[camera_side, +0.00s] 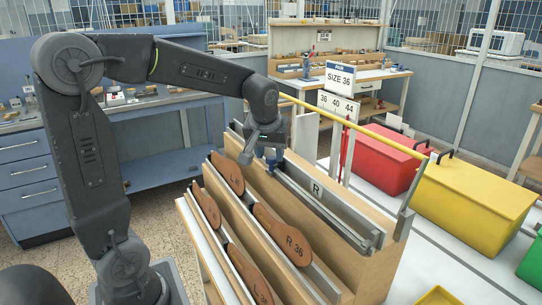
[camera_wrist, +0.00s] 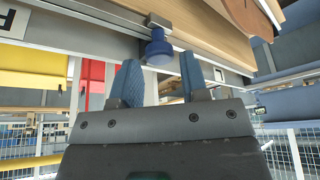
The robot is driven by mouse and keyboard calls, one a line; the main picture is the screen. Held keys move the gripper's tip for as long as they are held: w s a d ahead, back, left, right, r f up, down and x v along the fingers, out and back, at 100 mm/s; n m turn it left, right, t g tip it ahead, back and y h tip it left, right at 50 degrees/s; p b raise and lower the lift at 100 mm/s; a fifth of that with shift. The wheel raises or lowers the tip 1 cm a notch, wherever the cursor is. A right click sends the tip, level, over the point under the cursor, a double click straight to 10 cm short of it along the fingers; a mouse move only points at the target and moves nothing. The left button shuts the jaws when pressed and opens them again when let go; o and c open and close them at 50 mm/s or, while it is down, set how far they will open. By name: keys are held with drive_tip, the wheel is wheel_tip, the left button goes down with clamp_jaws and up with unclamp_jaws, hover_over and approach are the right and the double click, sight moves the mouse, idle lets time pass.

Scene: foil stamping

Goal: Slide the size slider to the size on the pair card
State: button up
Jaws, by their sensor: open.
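The pair card (camera_side: 340,77) stands upright behind the rack and reads "PAIR SIZE 36". A white scale sign below it reads 36, 40, 44 (camera_side: 338,105). In the wrist view, a blue round knob on a small grey block, apparently the size slider (camera_wrist: 158,48), sits at the edge of a metal rail (camera_side: 330,205) marked R. My gripper (camera_side: 268,156) is over the upper left part of that rail. Its two blue fingers (camera_wrist: 160,72) are open, one on each side of the knob; I cannot tell whether they touch it. In the side view the gripper mostly hides the knob.
Brown soles, one marked R 36 (camera_side: 285,237), lie on the slanted wooden rack. A yellow rod (camera_side: 350,123) runs along behind the rail. A red box (camera_side: 385,160) and a yellow box (camera_side: 470,205) stand to the right.

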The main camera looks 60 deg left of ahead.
drive_tip(key=shift+x, duration=0.95)
clamp_jaws()
